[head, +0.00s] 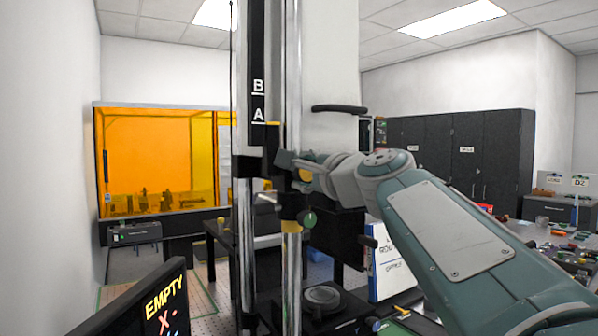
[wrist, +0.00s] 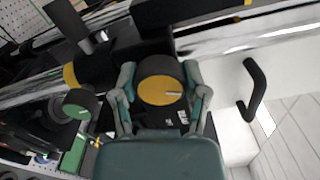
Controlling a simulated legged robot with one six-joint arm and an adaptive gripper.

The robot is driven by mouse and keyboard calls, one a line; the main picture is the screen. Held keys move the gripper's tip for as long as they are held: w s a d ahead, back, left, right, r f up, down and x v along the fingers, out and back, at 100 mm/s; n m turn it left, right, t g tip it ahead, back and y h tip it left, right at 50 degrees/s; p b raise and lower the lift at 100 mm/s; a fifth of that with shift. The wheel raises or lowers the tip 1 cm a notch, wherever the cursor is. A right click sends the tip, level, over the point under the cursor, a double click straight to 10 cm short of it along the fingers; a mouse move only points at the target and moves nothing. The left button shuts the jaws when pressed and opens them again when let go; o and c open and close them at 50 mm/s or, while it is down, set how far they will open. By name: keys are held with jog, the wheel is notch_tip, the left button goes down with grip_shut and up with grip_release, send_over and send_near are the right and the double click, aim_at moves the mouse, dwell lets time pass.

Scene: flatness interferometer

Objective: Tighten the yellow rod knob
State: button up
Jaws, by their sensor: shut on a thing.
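The yellow rod knob (wrist: 158,91) has a round yellow face with a pale mark and a dark rim. It sits between the two fingers of my gripper (wrist: 160,80) in the wrist view, one finger on each side of its rim. My gripper is shut on it. In the head view my gripper (head: 300,168) is at the upright chrome rod (head: 292,262), and only a little of the yellow knob (head: 305,174) shows; the fingers hide the rest.
A green knob (head: 309,219) sits just below on the rod; it also shows in the wrist view (wrist: 80,104). A black curved handle (wrist: 255,90) stands to the right. A dark screen (head: 150,305) reading "EMPTY" is at lower left. A white binder (head: 392,262) stands behind my arm.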

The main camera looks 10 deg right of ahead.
jog(key=shift+w+f+n, duration=0.1)
jog(key=shift+f+n, duration=0.05)
jog(key=shift+n, duration=0.95)
jog(key=shift+f+n, duration=0.1)
jog(key=shift+n, duration=1)
jog(key=o, duration=1.1)
jog(key=shift+a, duration=0.1)
jog(key=shift+o, duration=0.2)
jog(key=shift+r, duration=0.1)
jog(key=shift+s, duration=0.2)
jog(key=v, duration=1.1)
jog(key=shift+s, duration=0.3)
